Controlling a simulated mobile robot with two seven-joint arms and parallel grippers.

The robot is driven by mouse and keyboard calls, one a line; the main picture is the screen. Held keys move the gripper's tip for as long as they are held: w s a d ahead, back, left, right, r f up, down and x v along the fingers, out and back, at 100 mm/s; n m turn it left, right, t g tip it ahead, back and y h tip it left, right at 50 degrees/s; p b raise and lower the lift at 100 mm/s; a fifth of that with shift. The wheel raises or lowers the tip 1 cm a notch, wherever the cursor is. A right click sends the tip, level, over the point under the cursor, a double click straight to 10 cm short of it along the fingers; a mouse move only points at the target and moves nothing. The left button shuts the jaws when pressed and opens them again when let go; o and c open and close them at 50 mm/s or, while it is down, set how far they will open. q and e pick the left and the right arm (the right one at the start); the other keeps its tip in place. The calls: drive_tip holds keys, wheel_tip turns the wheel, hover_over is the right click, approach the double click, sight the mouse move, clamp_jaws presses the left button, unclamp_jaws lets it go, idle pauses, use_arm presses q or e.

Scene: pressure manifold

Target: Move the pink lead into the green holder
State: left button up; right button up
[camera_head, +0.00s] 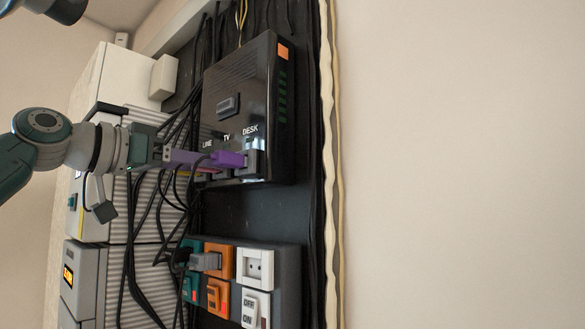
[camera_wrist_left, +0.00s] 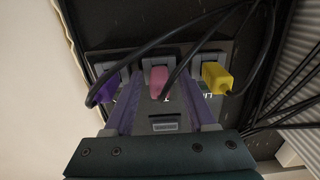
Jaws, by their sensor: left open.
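The pink lead's plug (camera_wrist_left: 158,80) sits in the middle socket of a black box (camera_head: 241,60) labelled LINE, TV and DESK. In the head view it is mostly hidden by my gripper and the cables. My left gripper (camera_head: 204,158) is open in front of the box. In the left wrist view its two fingers (camera_wrist_left: 162,95) stand either side of the pink plug, and I cannot tell whether they touch it. A green socket panel (camera_head: 191,288) is in the strip below the box, partly behind cables. I cannot make out a separate green holder.
A purple plug (camera_head: 229,159) and a yellow plug (camera_wrist_left: 215,77) sit either side of the pink one. Black cables (camera_head: 138,230) hang loosely near my fingers. The lower strip has orange (camera_head: 219,263) and white (camera_head: 255,267) sockets and a grey plug (camera_head: 205,262). The wall at right is bare.

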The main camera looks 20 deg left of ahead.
idle(0.4)
use_arm(q)
clamp_jaws()
idle(0.5)
idle(0.9)
drive_tip(key=b+v, duration=0.4)
drive_tip(key=v, duration=0.2)
idle(1.2)
